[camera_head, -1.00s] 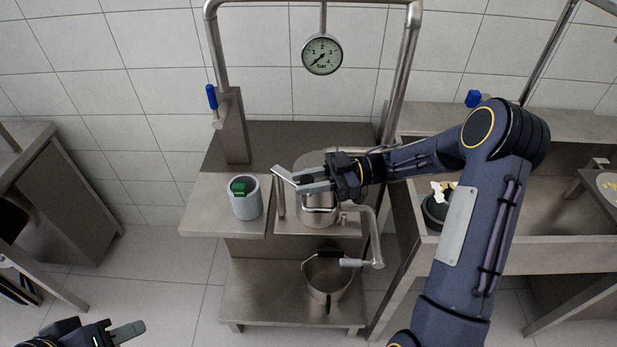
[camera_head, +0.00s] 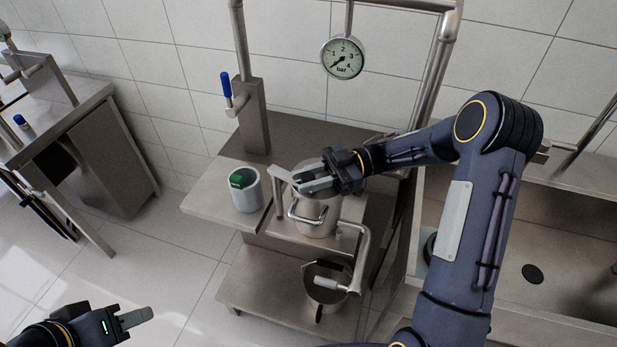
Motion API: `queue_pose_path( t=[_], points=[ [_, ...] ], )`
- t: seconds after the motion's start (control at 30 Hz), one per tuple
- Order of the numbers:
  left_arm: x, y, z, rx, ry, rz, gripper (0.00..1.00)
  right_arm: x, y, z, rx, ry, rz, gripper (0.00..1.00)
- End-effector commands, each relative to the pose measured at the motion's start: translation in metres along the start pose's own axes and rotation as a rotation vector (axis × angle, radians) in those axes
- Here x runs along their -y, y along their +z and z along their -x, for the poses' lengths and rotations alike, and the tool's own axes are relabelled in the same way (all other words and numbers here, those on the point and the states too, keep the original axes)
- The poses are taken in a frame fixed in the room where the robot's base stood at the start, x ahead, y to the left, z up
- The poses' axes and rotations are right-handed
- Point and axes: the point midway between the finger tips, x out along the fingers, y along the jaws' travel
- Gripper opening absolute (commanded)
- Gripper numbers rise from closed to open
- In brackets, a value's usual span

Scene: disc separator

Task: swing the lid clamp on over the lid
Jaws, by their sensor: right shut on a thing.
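The separator's steel vessel (camera_head: 315,223) with a front handle stands on the steel bench. Its lid is mostly hidden under my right gripper. The lid clamp (camera_head: 284,174) is a flat steel bar on an upright post at the vessel's left side. My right gripper (camera_head: 301,183) comes in from the right over the vessel's top. It is shut on the inner end of the clamp bar, though the fingers hide the exact contact. My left gripper (camera_head: 138,317) is low at the left, away from the bench and empty. Its finger gap does not show.
A grey cup (camera_head: 247,198) with a green thing in it stands left of the vessel. A spout pipe (camera_head: 364,250) curves down over a steel pail (camera_head: 330,300) on the lower shelf. A pressure gauge (camera_head: 342,58) hangs behind. A sink (camera_head: 500,260) lies to the right.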

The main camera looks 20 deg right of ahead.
Motion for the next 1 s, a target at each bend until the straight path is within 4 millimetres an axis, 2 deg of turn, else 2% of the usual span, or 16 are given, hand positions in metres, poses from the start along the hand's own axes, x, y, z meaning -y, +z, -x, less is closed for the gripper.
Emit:
queue_pose_path(
  t=[0.2,0.23,0.37,0.7,0.83,1.0],
  points=[
    [0.0,0.0,0.0,0.0,0.0,0.0,0.36,-0.001,-0.001,0.002,0.002,0.005,0.003,0.0],
    [0.0,0.0,0.0,0.0,0.0,0.0,0.36,-0.001,-0.001,0.002,0.002,0.005,0.003,0.29],
    [0.0,0.0,0.0,0.0,0.0,0.0,0.36,-0.001,-0.001,0.001,0.002,0.004,0.003,0.46],
    [0.0,0.0,-0.001,0.0,0.0,0.0,0.36,-0.001,0.0,0.004,0.002,0.004,0.003,0.48],
    [0.002,0.002,-0.004,0.0,0.0,0.0,0.36,-0.001,0.002,0.021,0.004,0.006,0.004,0.48],
    [0.004,0.005,-0.009,0.0,0.0,0.0,0.36,-0.001,0.002,0.051,0.004,0.006,0.004,0.48]
  ],
)
